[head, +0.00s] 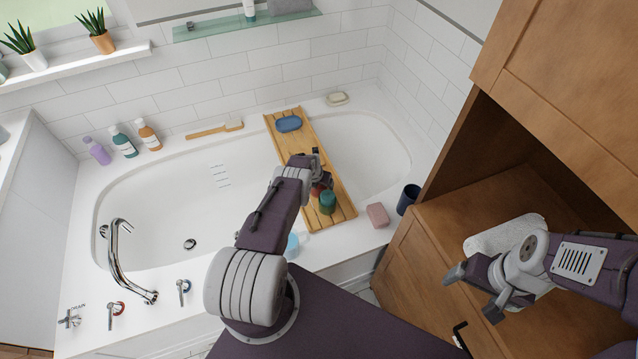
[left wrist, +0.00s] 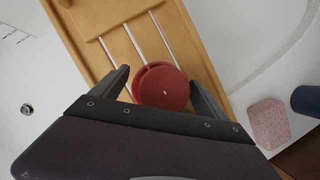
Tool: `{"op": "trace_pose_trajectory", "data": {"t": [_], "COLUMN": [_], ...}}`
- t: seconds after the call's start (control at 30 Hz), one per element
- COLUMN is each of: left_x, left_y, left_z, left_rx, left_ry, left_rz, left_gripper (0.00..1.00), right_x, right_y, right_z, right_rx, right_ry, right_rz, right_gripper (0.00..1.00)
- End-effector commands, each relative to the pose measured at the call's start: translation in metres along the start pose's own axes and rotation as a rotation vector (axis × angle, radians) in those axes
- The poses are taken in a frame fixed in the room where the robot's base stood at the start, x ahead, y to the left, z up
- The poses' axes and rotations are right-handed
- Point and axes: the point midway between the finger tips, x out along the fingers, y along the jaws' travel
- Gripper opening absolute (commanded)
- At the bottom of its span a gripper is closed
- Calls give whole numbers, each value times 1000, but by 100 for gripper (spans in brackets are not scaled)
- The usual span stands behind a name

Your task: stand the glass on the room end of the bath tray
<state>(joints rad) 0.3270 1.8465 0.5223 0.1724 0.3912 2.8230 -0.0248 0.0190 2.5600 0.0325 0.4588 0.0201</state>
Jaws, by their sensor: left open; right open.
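The wooden bath tray (head: 282,137) lies across the bath. A red round thing (head: 317,190) and a green jar (head: 328,202) stand on its room end. My left gripper (left wrist: 160,78) is open above the tray, with the red thing (left wrist: 163,87) showing between its fingers; I cannot tell whether they touch. No glass is clearly identifiable. A pale blue thing (head: 292,245) by the near bath rim is partly hidden by my left arm, and may be it. My right gripper (head: 474,293) is open and empty beside the white towel (head: 505,234).
A blue dish (head: 289,124) sits on the tray's wall end. A pink block (head: 378,215) and dark blue cup (head: 408,199) stand right of the tray. Bottles (head: 124,146) and a wooden brush (head: 214,130) line the back rim. A wooden cabinet (head: 592,75) rises at right.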

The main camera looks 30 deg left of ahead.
Motion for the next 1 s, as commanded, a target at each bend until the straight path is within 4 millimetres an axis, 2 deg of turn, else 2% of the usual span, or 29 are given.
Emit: {"op": "trace_pose_trajectory", "data": {"t": [0.13, 0.3, 0.5, 0.67, 0.87, 0.93, 1.0], "left_x": [-7, -38, -64, -76, -79, -88, -109], "left_y": [0, 0, 0, 0, 0, -5, -15], "left_z": [3, 6, 4, 3, 2, 8, 21], "left_rx": [0, -1, 0, -1, 7, 71, 229], "left_ry": [0, 1, 0, 0, -1, 2, 10], "left_rz": [0, 0, -1, -1, 0, -5, -18], "left_gripper": [85, 85, 85, 85, 85, 85, 85], "right_x": [-9, -40, -59, -66, -66, -66, -66], "right_y": [0, -1, -1, -1, -1, -1, -1], "right_z": [-1, -4, -6, -7, -7, -7, -7], "right_rx": [0, 0, 0, 0, 0, 0, 0], "right_ry": [0, 0, 0, 0, 0, 0, 0], "right_rz": [0, 0, 0, 0, 0, 0, 0], "right_gripper": [85, 85, 85, 85, 85, 85, 85]}}
